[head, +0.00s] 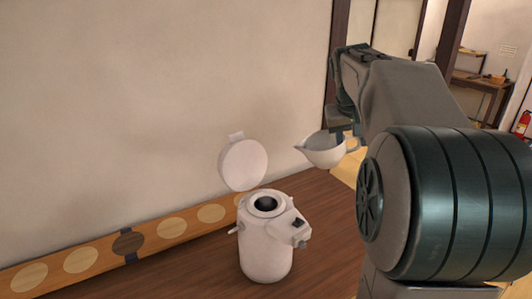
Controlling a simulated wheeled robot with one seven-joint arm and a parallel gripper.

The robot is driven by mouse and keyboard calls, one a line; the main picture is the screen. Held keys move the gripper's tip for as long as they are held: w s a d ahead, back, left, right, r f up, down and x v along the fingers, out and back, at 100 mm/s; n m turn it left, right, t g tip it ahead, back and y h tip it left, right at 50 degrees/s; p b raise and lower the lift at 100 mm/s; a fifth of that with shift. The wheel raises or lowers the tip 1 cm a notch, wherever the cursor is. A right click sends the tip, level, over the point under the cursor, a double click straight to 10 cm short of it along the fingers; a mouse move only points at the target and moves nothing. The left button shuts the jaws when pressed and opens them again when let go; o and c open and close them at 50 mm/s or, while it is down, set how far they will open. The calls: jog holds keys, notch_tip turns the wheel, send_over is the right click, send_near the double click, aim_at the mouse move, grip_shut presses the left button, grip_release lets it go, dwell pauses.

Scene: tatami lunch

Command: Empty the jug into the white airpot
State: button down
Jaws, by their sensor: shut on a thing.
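The white airpot (266,249) stands upright on a dark wooden table. Its round lid (243,165) is raised at the back, and its dark round mouth is uncovered. My gripper (340,130) is to the right of the airpot and higher, shut on the jug (322,151). The jug is white with a pointed spout toward the left, facing the airpot side. It hangs in the air apart from the airpot, roughly level. Its contents cannot be made out. My arm hides part of the jug's handle side and much of the gripper.
A long wooden board with pale round discs and one dark disc (128,242) lies along the wall behind the airpot. The table top (190,275) is bare left of the airpot. A plain wall (150,100) rises behind. A far desk (480,82) and a red extinguisher (523,124) stand at right.

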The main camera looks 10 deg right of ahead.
jog(key=shift+s+d+f+m+t+y, duration=0.15)
jog(key=shift+s+d+f+t+y, duration=0.1)
jog(key=shift+d+f+y, duration=0.6)
jog(key=shift+s+d+f+m+t+y, duration=0.2)
jog(key=shift+d+f+y, duration=0.4)
jog(key=shift+f, duration=0.45)
jog(key=shift+s, duration=0.1)
